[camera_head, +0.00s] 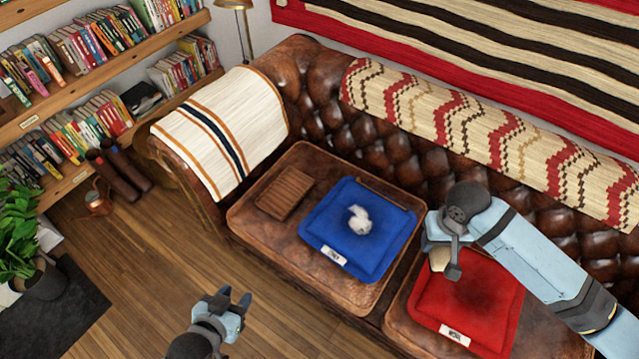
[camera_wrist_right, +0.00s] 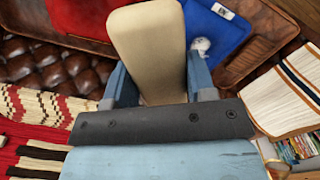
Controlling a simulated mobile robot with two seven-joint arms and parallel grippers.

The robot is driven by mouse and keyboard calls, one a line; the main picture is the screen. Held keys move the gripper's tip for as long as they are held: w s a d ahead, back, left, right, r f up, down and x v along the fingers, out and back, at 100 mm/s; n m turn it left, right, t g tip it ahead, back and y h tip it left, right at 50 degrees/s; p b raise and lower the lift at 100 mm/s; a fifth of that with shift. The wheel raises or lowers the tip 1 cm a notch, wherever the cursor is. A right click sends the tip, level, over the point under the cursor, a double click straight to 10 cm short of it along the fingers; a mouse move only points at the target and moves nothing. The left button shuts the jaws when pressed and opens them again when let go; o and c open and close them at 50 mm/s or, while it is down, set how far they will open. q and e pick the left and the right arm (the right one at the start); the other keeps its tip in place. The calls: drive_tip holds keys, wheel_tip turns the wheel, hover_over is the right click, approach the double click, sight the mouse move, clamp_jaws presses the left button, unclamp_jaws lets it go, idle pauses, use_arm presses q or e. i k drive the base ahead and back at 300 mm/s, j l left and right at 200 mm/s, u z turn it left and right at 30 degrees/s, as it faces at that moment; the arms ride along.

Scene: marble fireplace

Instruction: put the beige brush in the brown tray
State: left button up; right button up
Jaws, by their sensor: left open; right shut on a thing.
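The beige brush (camera_head: 438,259) is only partly visible in the head view, at the jaws of my right gripper (camera_head: 446,256), above the left side of the red mat. In the right wrist view it is a long pale block (camera_wrist_right: 148,45) held between the two fingers. The likely brown tray (camera_head: 285,193) is a small ribbed brown rectangle on the left sofa seat, left of the blue mat and well apart from the right gripper. My left gripper (camera_head: 232,300) is open and empty over the wooden floor, in front of the sofa.
The blue mat (camera_head: 340,249) holds a small white object (camera_head: 359,220); a thin brown strip (camera_head: 387,193) lies at its back edge. The red mat (camera_head: 490,318) is at right. The leather sofa back (camera_head: 320,95) rises behind. Bookshelves (camera_head: 110,60) and a plant (camera_head: 18,232) stand left.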

sight(286, 194)
drive_tip(key=i+j, duration=0.2)
drive_tip(key=j, duration=0.15)
drive_tip(key=i+j, duration=0.15)
drive_tip(key=j, duration=0.2)
drive_tip(key=i+j+z, duration=0.1)
drive_tip(key=j, duration=0.3)
drive_tip(key=i+j, duration=0.4)
drive_tip(key=j, duration=0.35)
drive_tip(key=i+j, duration=0.2)
drive_tip(key=j, duration=0.15)
drive_tip(key=i+j+z, duration=0.1)
drive_tip(key=j, duration=0.3)
